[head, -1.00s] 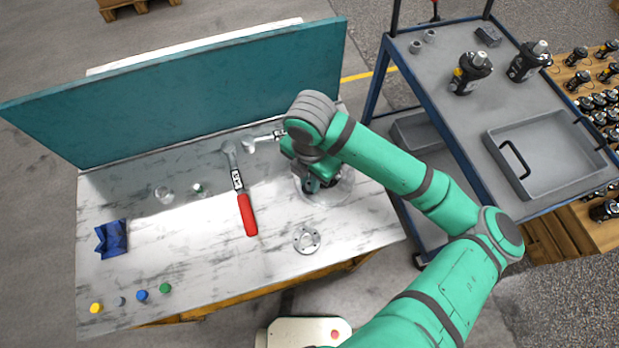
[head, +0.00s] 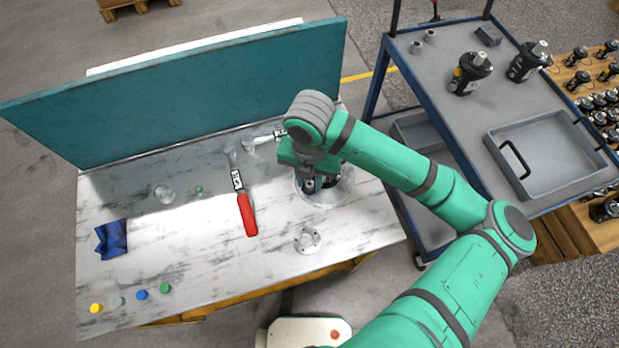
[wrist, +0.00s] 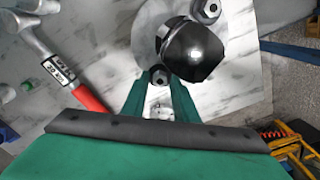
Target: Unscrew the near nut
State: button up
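The hydraulic motor, a dark rounded body (wrist: 192,50) on a pale round base, stands at the right of the bench, mostly hidden under my arm in the head view. The near nut (wrist: 158,77), a grey hex nut, shows between my fingertips in the wrist view. A second nut (wrist: 207,9) is on the motor's far side. My gripper (wrist: 159,88) has its two green fingers on either side of the near nut, with a gap between them. I cannot tell whether they touch it. In the head view, my gripper (head: 310,184) is over the motor's near side.
A red-handled tool (head: 246,212) lies left of the motor. A flanged ring (head: 307,240) lies in front. A blue cloth (head: 111,239) and small coloured caps (head: 142,295) are at left. The teal back panel (head: 190,90) stands behind. A trolley (head: 470,130) stands at right.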

jog(key=m, duration=1)
dwell(0.7)
grip_shut()
jog(key=shift+c, duration=0.4)
grip_release()
jog(key=shift+o, duration=0.4)
jog(key=shift+c, duration=0.4)
